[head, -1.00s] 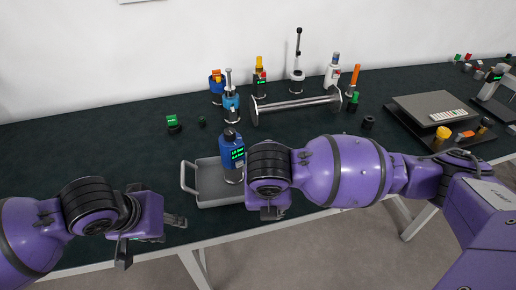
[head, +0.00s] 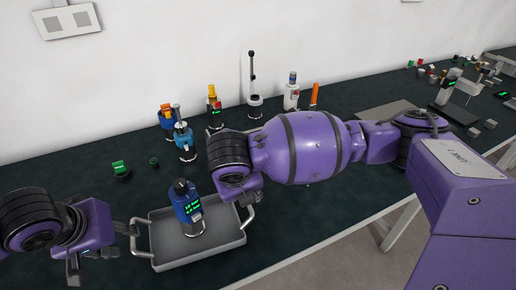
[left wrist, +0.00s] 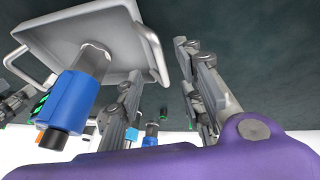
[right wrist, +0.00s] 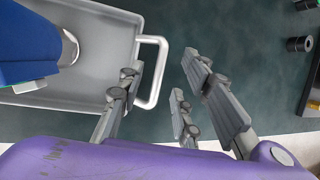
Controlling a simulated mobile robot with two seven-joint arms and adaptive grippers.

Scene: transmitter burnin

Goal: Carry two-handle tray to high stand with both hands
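The grey two-handle tray (head: 220,243) lies on the dark tabletop near its front edge, with a blue device (head: 186,203) with a green display standing in it. My left gripper (head: 118,240) is at the tray's left handle (head: 141,240). In the left wrist view its fingers are apart, with the handle (left wrist: 153,50) close to one finger; contact is unclear. My right gripper (head: 243,197) is at the right handle (head: 248,217). In the right wrist view its fingers are apart, the handle (right wrist: 155,72) beside the left finger. I cannot identify the high stand with certainty.
A grey flat panel (head: 383,111) lies behind my right arm, partly hidden. Several bottles and devices, including a light-blue one (head: 185,142), stand behind the tray. A green-topped button (head: 120,170) stands at left. The tabletop between it and the tray is clear.

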